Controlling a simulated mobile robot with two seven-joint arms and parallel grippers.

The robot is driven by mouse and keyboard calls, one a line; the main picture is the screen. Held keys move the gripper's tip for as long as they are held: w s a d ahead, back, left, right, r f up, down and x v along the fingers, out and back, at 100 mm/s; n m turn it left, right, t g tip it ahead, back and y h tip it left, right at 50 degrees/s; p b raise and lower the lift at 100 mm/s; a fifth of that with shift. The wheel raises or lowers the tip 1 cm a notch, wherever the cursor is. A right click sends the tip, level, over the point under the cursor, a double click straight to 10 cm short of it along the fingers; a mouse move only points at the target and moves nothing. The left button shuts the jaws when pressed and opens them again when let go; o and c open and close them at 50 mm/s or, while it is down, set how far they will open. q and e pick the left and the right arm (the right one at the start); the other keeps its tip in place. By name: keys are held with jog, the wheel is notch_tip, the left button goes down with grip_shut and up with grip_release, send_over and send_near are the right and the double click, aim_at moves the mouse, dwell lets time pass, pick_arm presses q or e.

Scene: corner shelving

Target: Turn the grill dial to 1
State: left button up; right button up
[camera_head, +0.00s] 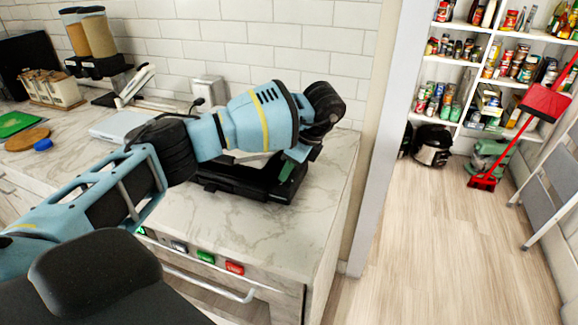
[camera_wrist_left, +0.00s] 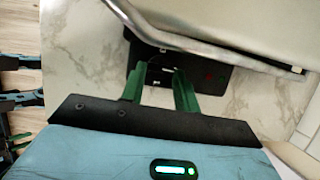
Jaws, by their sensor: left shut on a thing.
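The grill (camera_head: 240,184) is a black appliance on the marble counter, mostly hidden behind my left arm in the head view. In the left wrist view its black front panel (camera_wrist_left: 222,76) lies under a silver lid with a metal handle bar. My left gripper (camera_wrist_left: 160,80) has its two green fingers against this black panel, one each side of a small dark part that seems to be the dial. It is shut on that part. The dial's pointer and numbers cannot be read; faint white marks and a small red mark show on the panel.
Two dispensers (camera_head: 88,35), a box of packets (camera_head: 50,90) and a round wooden board (camera_head: 27,139) stand left. Coloured buttons (camera_head: 235,268) and a handle line the counter front. Pantry shelves (camera_head: 490,60) are right.

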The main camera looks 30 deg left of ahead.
pick_arm(q)
jog(key=shift+s+r+m+p, duration=0.1)
jog(key=shift+r+m+p, duration=0.15)
jog(key=shift+m+p, duration=0.15)
jog(key=m+p, duration=0.1)
jog(key=m+t, duration=0.1)
jog(key=m+t+p, duration=0.1)
jog(key=m, duration=0.1)
jog(key=shift+s+r+p, duration=0.1)
jog(key=shift+s+p, duration=0.15)
jog(key=shift+p, duration=0.1)
jog(key=shift+m, duration=0.5)
jog(key=m, duration=0.1)
jog(key=m+t, duration=0.1)
jog(key=shift+s+a+f+m+h+p, duration=0.1)
jog(key=shift+s+f+m+h+p, duration=0.1)
jog(key=shift+f+m+h+p, duration=0.15)
jog(key=shift+s+m+t+h, duration=0.2)
jog(key=shift+m+t, duration=0.4)
jog(key=shift+m, duration=0.85)
pick_arm(e)
jog(key=w+r+t, duration=0.1)
jog(key=w+r, duration=0.3)
jog(key=r, duration=0.2)
jog(key=shift+w+d+t, duration=0.3)
jog(key=shift+w+d, duration=0.1)
jog(key=shift+a, duration=0.1)
pick_arm(q)
jog(key=o, duration=1)
jog(key=shift+a, duration=0.1)
